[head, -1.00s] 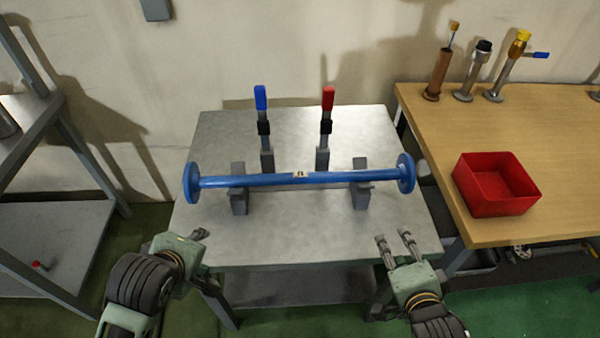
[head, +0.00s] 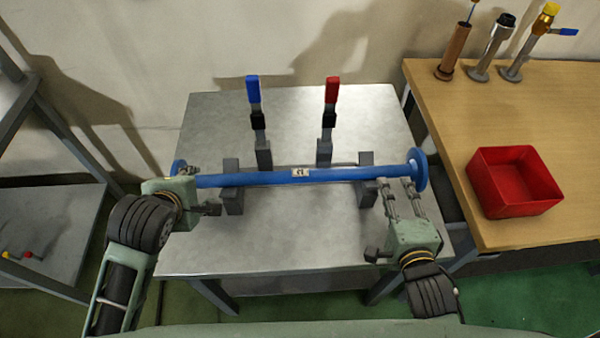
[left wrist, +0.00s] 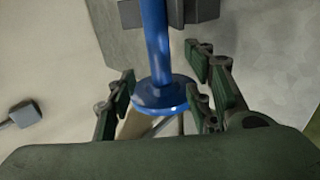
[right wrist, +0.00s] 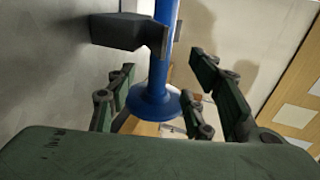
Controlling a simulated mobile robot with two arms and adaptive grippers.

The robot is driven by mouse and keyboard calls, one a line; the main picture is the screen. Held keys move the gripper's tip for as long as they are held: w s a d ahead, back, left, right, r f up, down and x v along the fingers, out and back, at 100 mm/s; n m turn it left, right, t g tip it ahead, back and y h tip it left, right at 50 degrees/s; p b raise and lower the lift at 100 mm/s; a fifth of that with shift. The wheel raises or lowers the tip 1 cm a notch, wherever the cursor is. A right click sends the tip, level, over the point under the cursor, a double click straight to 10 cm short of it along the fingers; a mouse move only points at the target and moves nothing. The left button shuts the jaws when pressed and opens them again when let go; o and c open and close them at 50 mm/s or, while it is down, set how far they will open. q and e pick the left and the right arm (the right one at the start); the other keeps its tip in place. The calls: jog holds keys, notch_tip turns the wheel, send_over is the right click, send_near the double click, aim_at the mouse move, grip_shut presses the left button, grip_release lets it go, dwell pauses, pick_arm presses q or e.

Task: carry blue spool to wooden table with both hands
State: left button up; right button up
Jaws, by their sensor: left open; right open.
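The blue spool (head: 270,177) is a long blue pipe with a flange at each end and a small label in the middle. It lies across two grey supports on the metal table. My left gripper (head: 190,180) is open at the left end, covering part of it; in the left wrist view the flange (left wrist: 160,95) shows between the open fingers. My right gripper (head: 398,186) is open just in front of the right end; in the right wrist view that flange (right wrist: 153,106) sits between the open fingers. The wooden table (head: 435,95) stands at the right.
A red bin (head: 512,182) and several upright fittings (head: 490,48) stand on the wooden table. Behind the spool, a blue-handled clamp (head: 256,110) and a red-handled clamp (head: 329,110) rise from the metal table (head: 290,245). A grey shelf (head: 60,225) stands at the left.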

aim_at(201, 180)
pick_arm(q)
jog(key=shift+x, duration=3.95)
pick_arm(e)
jog(key=shift+x, duration=3.9)
pick_arm(q)
jog(key=shift+c, duration=0.5)
pick_arm(e)
jog(key=shift+c, duration=0.5)
pick_arm(q)
grip_shut()
pick_arm(e)
grip_shut()
pick_arm(q)
jog(key=shift+w+r, duration=0.15)
jog(key=shift+r, duration=0.25)
pick_arm(e)
jog(key=shift+w+r, duration=0.15)
jog(key=shift+r, duration=0.25)
